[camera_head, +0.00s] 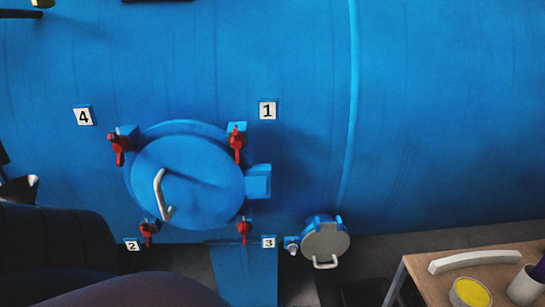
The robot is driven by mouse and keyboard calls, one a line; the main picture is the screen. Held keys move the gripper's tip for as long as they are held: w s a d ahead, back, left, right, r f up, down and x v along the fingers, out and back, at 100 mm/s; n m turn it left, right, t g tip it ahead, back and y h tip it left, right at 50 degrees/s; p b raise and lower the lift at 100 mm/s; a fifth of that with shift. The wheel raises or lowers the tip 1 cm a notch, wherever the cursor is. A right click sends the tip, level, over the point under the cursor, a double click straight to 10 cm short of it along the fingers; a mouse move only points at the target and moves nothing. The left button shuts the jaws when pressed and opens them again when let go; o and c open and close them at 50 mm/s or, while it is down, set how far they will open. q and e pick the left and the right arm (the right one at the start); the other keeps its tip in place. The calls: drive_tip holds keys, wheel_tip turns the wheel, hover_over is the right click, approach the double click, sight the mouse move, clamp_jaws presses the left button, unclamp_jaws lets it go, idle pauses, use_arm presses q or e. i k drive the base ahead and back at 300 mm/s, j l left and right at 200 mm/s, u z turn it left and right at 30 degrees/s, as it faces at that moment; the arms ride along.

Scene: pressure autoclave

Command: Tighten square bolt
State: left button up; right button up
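A blue pressure vessel (440,120) fills most of the head view. Its round blue door (205,180) is closed, with a bent white handle (160,195). Red clamps sit around it near the number plates: one at plate 4 (121,143), one at 1 (237,142), one at 2 (149,230) and one at 3 (244,229). A small blue-grey fitting (292,245), possibly the square bolt, sits left of a small grey hatch (325,242). A dark part with a pale tip (22,187) at the left edge may be my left gripper; its fingers are unclear. My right gripper is out of view.
A wooden table (425,283) at the lower right holds a pale curved bar (475,261), a yellow-topped round container (470,292) and a white cup (525,286). My dark arm links cover the lower left. Dark floor shows below the vessel.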

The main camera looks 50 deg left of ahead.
sight(292, 248)
drive_tip(key=k+j, duration=0.2)
drive_tip(key=j, duration=0.2)
drive_tip(key=k+j, duration=0.15)
drive_tip(key=j, duration=0.25)
drive_tip(key=k+j, duration=0.2)
drive_tip(key=j, duration=0.2)
drive_tip(key=k+j, duration=0.15)
drive_tip(key=j, duration=0.25)
